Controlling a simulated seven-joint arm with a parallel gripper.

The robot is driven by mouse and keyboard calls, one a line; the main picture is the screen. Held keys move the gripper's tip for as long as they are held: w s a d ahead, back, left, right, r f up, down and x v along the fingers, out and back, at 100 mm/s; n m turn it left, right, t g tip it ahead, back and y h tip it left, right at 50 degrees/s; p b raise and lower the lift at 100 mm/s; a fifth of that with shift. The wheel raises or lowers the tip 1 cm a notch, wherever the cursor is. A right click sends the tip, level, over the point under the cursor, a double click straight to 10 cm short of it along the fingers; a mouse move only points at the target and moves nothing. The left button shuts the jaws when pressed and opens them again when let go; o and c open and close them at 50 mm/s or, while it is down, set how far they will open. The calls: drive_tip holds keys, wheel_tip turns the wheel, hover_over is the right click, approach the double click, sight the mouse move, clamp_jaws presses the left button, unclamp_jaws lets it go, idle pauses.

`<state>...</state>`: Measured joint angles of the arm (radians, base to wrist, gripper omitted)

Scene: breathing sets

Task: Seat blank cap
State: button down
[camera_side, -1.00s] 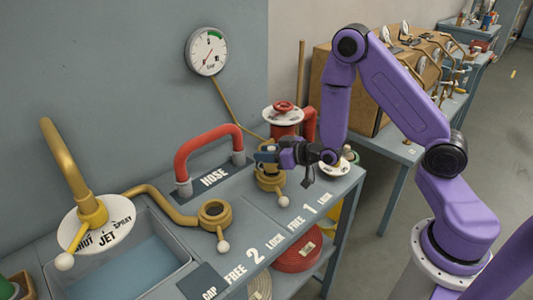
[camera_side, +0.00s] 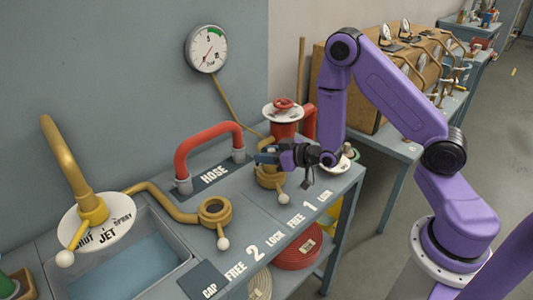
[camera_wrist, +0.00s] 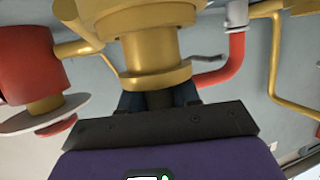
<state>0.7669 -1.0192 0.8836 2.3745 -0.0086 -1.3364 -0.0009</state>
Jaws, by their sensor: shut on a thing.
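My gripper (camera_side: 266,158) is at the brass fitting (camera_side: 270,180) of station 1 on the bench. In the wrist view its dark fingers (camera_wrist: 160,100) are shut at the brass flanged cap (camera_wrist: 155,78). The cap lines up with the wider brass collar (camera_wrist: 140,18) of the fitting and appears to touch or enter it. I cannot tell how deep it sits. In the side view the fingers largely hide the cap. A lever with a white ball (camera_side: 283,199) sticks out from the fitting toward the front.
Station 2 has an open brass collar (camera_side: 215,211) with its own white-ball lever (camera_side: 223,243). A red hose handle (camera_side: 207,145) arches behind. A red valve (camera_side: 285,122) stands behind my gripper. A sink (camera_side: 140,268) and brass spout (camera_side: 65,165) are at left. The dial (camera_side: 206,48) hangs above.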

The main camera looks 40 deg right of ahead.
drive_tip(key=shift+f, duration=0.7)
drive_tip(key=c, duration=0.7)
unclamp_jaws()
drive_tip(key=shift+c, duration=0.2)
drive_tip(key=v, duration=0.7)
drive_tip(key=shift+s, duration=0.2)
drive_tip(key=shift+r, duration=0.1)
